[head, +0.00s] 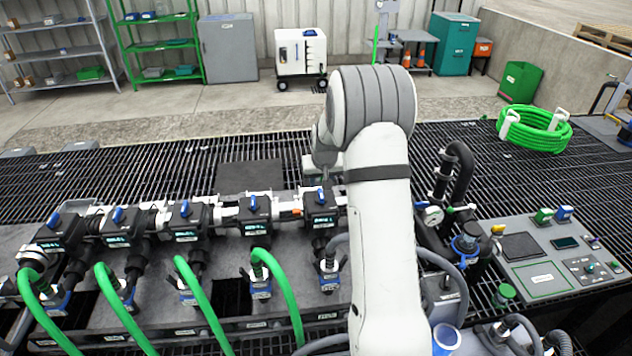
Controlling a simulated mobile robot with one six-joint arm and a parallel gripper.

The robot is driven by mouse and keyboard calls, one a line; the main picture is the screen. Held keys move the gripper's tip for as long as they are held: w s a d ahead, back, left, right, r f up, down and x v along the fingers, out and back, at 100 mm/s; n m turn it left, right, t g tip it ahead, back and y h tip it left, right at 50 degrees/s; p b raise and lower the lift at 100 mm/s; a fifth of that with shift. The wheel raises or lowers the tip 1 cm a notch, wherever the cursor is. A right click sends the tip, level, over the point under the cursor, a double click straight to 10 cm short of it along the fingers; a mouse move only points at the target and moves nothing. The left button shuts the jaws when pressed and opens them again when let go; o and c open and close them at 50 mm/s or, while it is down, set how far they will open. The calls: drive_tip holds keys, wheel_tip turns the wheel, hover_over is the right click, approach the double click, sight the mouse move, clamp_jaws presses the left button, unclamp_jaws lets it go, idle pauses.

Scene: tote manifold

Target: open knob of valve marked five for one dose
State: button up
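A row of several black valves with blue knobs runs across the manifold. The rightmost valve (322,215) has a blue knob (320,196) on top and a small lit display on its front. The number markings are too small to read, so I cannot tell from lettering which valve is five. My gripper (323,180) is just above the rightmost valve's knob, pointing down. My arm hides part of it, and its fingers are too small to tell open from shut. I cannot tell whether it touches the knob.
Green hoses (205,300) hang from the other valves toward the front. A pressure gauge (432,215) and black piping (460,170) stand right of my arm. A grey control panel (545,255) lies at the right. A coiled green hose (535,128) rests on the grating behind.

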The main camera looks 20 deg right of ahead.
sight(321, 192)
drive_tip(key=shift+w+d+r+p+x, duration=0.15)
drive_tip(key=shift+p+x, duration=0.3)
drive_tip(key=shift+x, duration=1.15)
drive_tip(key=shift+w+d+p+x, duration=0.2)
drive_tip(key=shift+p+x, duration=0.3)
drive_tip(key=shift+x, duration=1.1)
drive_tip(key=shift+w+d+r+p+x, duration=0.15)
drive_tip(key=shift+p+x, duration=0.3)
drive_tip(key=shift+x, duration=1.2)
clamp_jaws()
